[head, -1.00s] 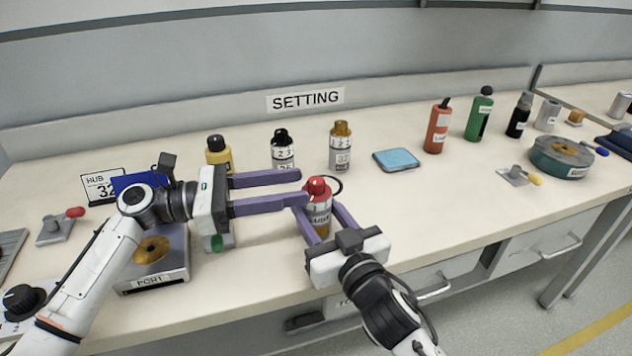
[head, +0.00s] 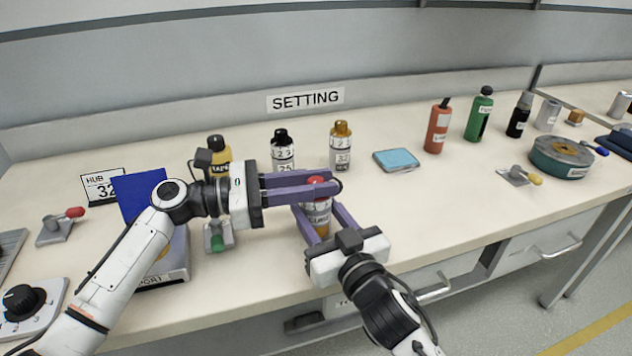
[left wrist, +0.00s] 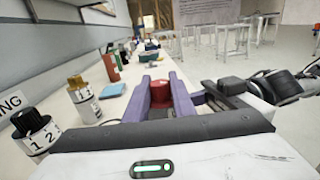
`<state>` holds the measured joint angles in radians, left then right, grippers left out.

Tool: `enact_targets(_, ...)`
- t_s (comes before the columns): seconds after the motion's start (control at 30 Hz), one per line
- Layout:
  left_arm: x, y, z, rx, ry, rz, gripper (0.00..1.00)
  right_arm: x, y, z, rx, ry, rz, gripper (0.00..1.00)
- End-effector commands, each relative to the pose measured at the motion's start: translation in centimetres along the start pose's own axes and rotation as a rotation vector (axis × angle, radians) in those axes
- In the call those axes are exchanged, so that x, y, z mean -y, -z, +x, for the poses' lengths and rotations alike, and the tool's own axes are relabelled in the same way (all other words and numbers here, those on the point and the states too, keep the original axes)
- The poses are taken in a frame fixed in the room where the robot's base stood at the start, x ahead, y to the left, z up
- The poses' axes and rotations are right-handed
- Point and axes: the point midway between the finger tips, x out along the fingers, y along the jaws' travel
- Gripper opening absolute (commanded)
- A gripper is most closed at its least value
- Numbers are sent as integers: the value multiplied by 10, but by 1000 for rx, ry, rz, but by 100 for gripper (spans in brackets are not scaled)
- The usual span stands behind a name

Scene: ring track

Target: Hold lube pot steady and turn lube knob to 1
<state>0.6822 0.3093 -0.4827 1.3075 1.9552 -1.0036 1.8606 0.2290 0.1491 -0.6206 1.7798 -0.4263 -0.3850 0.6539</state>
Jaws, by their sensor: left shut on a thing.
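The knob's number marks are mostly hidden by the left fingers.
Behind stand a yellow bottle (head: 219,155), a black-capped pot (head: 283,152) and a gold-capped pot (head: 341,147), under a SETTING sign (head: 305,99). A blue pad (head: 396,160) lies to the right. The table between pad and front edge is clear.

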Motion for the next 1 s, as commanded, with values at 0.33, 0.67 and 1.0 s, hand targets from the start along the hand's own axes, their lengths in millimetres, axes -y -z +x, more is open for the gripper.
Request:
enact_targets(0.33,2,3,0,-8,-180,0,0,0,-1,0,1,0,-1,16)
enact_targets(0.67,0,1,-1,-2,-282,-1,0,0,0,0,1,0,-1,16)
enact_targets(1.0,0,1,-1,-1,-280,-1,42,0,0,0,1,0,0,16)
